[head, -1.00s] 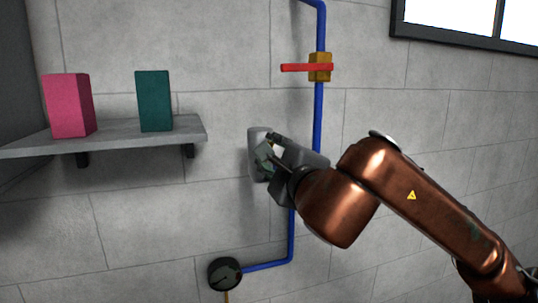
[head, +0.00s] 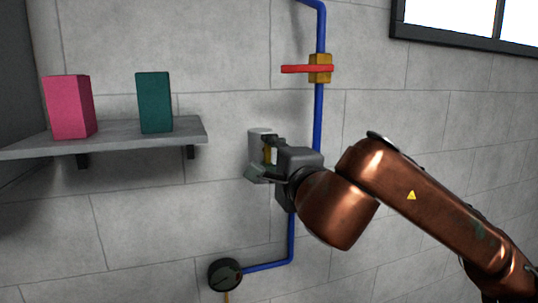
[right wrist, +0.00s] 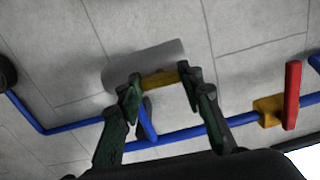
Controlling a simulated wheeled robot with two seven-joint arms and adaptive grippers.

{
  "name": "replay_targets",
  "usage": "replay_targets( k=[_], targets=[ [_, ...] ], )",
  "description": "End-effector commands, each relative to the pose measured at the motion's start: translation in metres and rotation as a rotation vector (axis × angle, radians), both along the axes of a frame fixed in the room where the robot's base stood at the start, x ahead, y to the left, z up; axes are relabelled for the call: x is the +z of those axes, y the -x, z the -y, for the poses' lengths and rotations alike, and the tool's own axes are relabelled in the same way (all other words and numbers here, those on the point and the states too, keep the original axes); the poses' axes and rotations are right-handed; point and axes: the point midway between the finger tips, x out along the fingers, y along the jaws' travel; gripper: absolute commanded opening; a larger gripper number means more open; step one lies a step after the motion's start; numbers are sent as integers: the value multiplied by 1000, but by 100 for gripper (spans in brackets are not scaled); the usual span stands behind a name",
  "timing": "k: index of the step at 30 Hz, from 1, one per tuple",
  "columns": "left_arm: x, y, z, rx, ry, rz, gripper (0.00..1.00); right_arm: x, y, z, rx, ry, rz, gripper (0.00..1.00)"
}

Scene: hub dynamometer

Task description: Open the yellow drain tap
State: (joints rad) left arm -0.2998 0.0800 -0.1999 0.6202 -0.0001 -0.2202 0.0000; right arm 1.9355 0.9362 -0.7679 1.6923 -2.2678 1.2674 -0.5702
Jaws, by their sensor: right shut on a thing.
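The yellow drain tap (head: 267,154) is largely covered by my right gripper in the head view. My left gripper is not in view.
A red lever on a brass-coloured valve (head: 320,68) sits on the blue pipe (head: 319,115) above. A round dark gauge (head: 224,274) is below. A grey shelf (head: 110,142) at left bears a pink block (head: 68,107) and a teal block (head: 154,102).

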Motion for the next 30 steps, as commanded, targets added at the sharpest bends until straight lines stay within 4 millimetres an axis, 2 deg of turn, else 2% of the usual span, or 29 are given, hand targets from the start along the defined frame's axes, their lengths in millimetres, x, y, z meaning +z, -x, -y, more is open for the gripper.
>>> replay_targets(
  k=[5,6,13,23,26,30],
  targets=[
    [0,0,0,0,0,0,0,-1,0,-1,1,1,-2,10],
    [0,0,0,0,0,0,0,-1,0,-1,1,0,-2,36],
    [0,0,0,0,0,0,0,-1,0,0,1,-1,-1,52],
    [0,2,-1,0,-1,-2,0,0,3,1,1,-2,-1,52],
    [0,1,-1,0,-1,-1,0,1,14,4,2,-2,2,52],
    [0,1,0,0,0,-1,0,1,38,12,1,0,3,52]
  ],
)
